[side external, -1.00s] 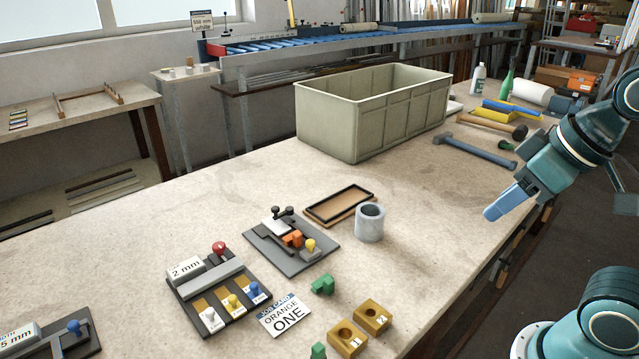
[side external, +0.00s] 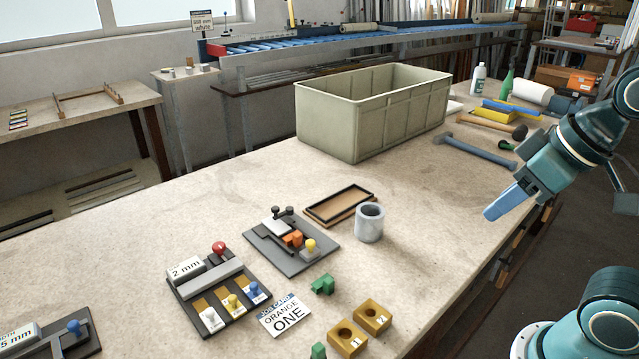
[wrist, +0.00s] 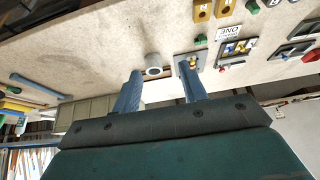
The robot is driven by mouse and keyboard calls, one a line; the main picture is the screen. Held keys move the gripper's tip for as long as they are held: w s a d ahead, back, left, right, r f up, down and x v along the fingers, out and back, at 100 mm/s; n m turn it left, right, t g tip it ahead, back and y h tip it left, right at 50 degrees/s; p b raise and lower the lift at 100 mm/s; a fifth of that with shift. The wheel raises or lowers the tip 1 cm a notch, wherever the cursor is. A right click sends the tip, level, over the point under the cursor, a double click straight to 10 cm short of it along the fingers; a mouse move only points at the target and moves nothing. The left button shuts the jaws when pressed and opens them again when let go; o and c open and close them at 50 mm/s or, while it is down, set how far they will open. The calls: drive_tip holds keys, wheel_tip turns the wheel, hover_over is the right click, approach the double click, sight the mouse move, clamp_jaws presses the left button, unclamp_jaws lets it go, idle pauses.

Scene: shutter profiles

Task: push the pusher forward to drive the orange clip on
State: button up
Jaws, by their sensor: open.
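The orange clip (side external: 292,239) sits on a dark grey fixture plate (side external: 281,261) in the middle of the bench. A yellow-knobbed pusher (side external: 309,246) stands on the same plate, just to the right of the clip in the side view. Whether the clip touches the part in front of it is too small to tell. My gripper (side external: 490,216) is at the right, raised and well away from the fixture. In the wrist view its two blue fingers (wrist: 161,92) are apart with nothing held between them. The fixture plate also shows in the wrist view (wrist: 181,65).
A grey cylinder (side external: 369,224) and a shallow wooden tray (side external: 340,206) stand beside the fixture. A 2 mm station (side external: 222,295) with coloured knobs, a job card reading "ORANGE ONE" (side external: 286,316), green clips (side external: 323,285) and yellow blocks (side external: 373,319) lie nearer. A large bin (side external: 330,127) stands behind.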

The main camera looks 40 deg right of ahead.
drive_tip(key=shift+w, duration=0.1)
drive_tip(key=c, duration=0.7)
drive_tip(key=shift+w+a, duration=0.1)
drive_tip(key=shift+w, duration=0.15)
clamp_jaws()
drive_tip(key=w+a+f+n, duration=0.5)
drive_tip(key=w, duration=0.4)
drive_tip(key=w+a+f+n+t+y, duration=0.1)
drive_tip(key=w+a+f+n, duration=0.5)
drive_tip(key=w, duration=0.3)
drive_tip(key=shift+w+f+n, duration=0.2)
drive_tip(key=shift+w+n, duration=0.05)
drive_tip(key=shift+n, duration=0.05)
